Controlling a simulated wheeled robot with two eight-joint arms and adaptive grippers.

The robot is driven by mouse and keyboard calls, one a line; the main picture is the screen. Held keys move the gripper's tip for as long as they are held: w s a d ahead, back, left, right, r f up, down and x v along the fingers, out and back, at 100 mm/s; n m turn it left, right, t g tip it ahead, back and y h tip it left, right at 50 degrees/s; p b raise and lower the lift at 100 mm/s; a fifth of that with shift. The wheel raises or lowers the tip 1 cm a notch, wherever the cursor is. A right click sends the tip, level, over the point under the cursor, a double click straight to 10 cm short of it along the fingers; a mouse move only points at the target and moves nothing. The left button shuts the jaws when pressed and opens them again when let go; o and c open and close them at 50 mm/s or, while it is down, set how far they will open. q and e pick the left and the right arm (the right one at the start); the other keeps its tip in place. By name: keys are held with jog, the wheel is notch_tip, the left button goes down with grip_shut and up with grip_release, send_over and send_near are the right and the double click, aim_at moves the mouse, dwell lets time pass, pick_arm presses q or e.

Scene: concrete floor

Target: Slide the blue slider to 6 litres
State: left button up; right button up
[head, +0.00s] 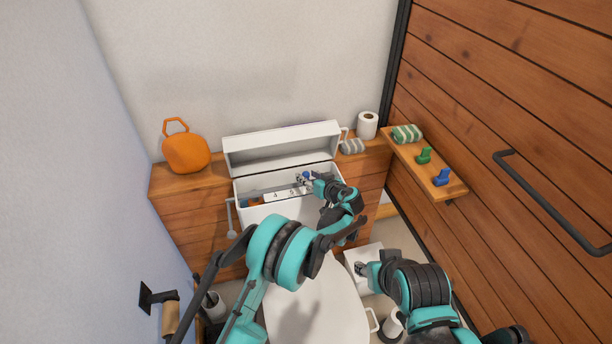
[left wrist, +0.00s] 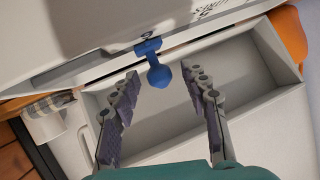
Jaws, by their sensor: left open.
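The blue slider (left wrist: 158,74) is a small tab with a round knob on the edge of a white scale panel (left wrist: 90,28) in the left wrist view. A small dark numeral is printed just above the tab; it is too small to read surely. In the head view the blue slider (head: 306,175) shows in the open white cistern, right of the printed 4 and 5. My left gripper (left wrist: 162,88) is open, its two fingers on either side of the knob with gaps, not gripping it. My right gripper (head: 361,268) is low at the right, its jaws too small to judge.
The raised white lid (head: 282,148) stands behind the cistern. A wooden shelf (head: 413,166) holds green and blue items. The toilet's lid (head: 318,312) is below.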

pick_arm(q)
jog(key=v, duration=0.5)
jog(key=shift+s+d+r, duration=0.1)
jog(key=shift+s+r, duration=0.1)
jog(key=shift+s, duration=0.1)
jog(key=s+a+r+m+g+h, duration=0.1)
jog(key=s+a+r+g, duration=0.1)
jog(key=s+a+r, duration=0.65)
jog(key=s+a+r+m+g+h, duration=0.15)
jog(key=s+a+r, duration=0.3)
jog(key=a, duration=0.65)
jog(key=s+a+f+h, duration=0.1)
jog(key=s+a+h, duration=0.1)
jog(key=s, duration=1)
jog(key=s+a+f+g+h, duration=0.1)
jog(key=s+a, duration=0.4)
jog(key=s, duration=0.8)
jog(key=shift+a+h, duration=0.2)
jog(key=shift+h, duration=0.15)
jog(key=shift+m+g, duration=0.25)
